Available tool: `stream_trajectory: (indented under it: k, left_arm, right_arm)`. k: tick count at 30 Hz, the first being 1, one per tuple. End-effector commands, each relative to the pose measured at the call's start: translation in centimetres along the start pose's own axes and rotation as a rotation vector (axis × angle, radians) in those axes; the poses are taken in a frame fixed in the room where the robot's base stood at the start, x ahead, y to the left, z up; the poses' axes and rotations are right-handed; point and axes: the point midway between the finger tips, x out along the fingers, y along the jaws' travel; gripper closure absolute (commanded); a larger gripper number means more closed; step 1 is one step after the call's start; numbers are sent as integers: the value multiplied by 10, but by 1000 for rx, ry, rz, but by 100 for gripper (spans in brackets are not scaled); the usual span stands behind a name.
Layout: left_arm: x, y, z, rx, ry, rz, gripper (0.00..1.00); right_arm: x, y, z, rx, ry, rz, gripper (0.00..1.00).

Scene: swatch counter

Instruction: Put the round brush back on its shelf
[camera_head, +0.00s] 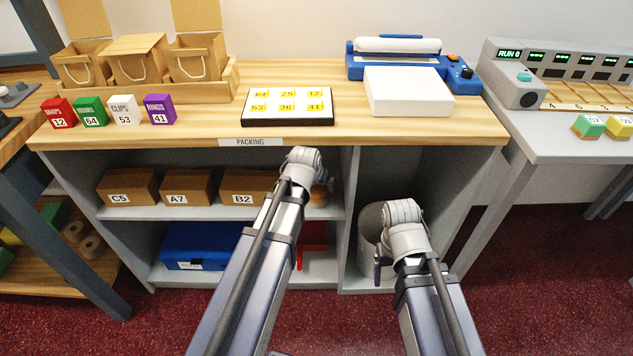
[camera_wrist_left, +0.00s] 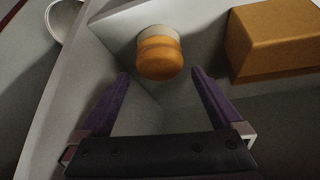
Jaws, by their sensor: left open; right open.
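A round orange object with a pale grey end (camera_wrist_left: 159,55), which looks like the round brush, stands beside a grey wall in the left wrist view. In the head view a small orange part of it (camera_head: 320,194) shows on the upper shelf (camera_head: 215,212), mostly hidden behind my left arm. My left gripper (camera_wrist_left: 160,78) is open, its purple fingers on either side in front of the object with visible gaps. In the head view its fingers are hidden behind the wrist. My right gripper (camera_head: 379,268) is low before the right compartment, by the grey bin (camera_head: 370,222).
Cardboard boxes, including B2 (camera_head: 247,187), stand left on the upper shelf; one (camera_wrist_left: 275,40) is close to my left fingers. A blue case (camera_head: 203,245) and a red item (camera_head: 316,236) are below. The counter (camera_head: 190,133) above holds a number board (camera_head: 287,122).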

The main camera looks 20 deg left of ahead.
Motion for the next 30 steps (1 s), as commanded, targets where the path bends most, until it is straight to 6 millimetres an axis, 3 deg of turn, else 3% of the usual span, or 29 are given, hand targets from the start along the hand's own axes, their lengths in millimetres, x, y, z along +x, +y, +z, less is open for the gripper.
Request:
stream_trajectory:
  k: [1,3,12,30]
  left_arm:
    - [-18,0,-2,0,0,0,0]
    - [-31,0,-2,0,0,0,0]
    - [-71,0,-1,0,0,0,0]
    - [-74,0,0,0,0,0,0]
  right_arm:
    - [-17,1,1,1,0,-2,20]
    - [-28,2,2,1,0,-3,20]
    - [-62,5,4,1,0,-5,20]
    - [-64,5,4,1,0,-5,20]
